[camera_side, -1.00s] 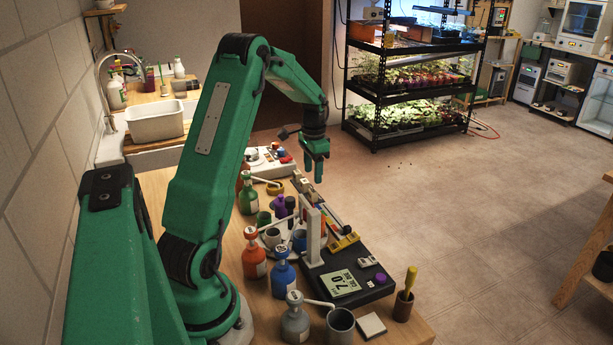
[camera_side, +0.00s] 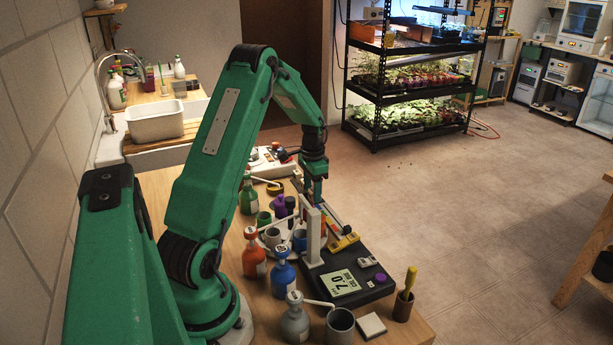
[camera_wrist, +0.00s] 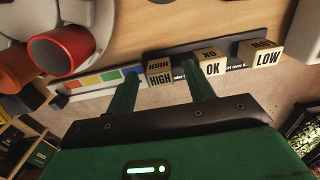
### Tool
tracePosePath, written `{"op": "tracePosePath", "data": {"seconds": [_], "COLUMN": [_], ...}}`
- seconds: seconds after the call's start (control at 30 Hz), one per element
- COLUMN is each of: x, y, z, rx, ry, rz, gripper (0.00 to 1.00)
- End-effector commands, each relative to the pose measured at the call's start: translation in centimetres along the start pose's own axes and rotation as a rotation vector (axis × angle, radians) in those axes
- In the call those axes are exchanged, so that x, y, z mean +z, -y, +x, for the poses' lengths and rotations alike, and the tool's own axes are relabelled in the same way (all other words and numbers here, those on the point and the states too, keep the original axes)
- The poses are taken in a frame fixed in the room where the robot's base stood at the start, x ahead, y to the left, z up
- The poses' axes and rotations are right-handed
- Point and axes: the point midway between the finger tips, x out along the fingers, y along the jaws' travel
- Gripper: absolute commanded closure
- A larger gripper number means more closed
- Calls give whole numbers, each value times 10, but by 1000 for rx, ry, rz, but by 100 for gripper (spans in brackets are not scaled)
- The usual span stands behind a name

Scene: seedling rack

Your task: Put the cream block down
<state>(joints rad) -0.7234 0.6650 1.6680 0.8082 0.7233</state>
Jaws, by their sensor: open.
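Three cream, wood-toned blocks show in the wrist view, standing in a row on a dark strip: one lettered HIGH (camera_wrist: 160,73), one lettered OK (camera_wrist: 212,63) and one lettered LOW (camera_wrist: 262,55). My gripper (camera_wrist: 160,74) is open, with one green finger on each side of the HIGH block. I cannot tell whether either finger touches it. In the side view my gripper (camera_side: 314,198) points down low over the far end of the dark bench device, and the blocks are mostly hidden behind it.
A white upright post (camera_side: 314,238) stands close in front of my gripper. Bottles, including a blue one (camera_side: 283,272) and an orange one (camera_side: 254,256), and cups crowd the bench to the left. A red cup (camera_wrist: 62,50) shows in the wrist view.

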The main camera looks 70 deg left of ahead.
Motion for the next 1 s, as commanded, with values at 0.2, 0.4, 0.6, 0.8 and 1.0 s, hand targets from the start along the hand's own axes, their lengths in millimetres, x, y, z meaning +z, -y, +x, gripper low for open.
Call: {"op": "tracePosePath", "data": {"seconds": [0.2,0.4,0.6,0.8,1.0], "x": [0,0,0,0,0], "y": [0,0,0,0,0], "z": [0,0,0,0,0], "rx": [0,0,0,0,0], "ry": [0,0,0,0,0], "rz": [0,0,0,0,0], "gripper": [47,47,73,99,99]}}
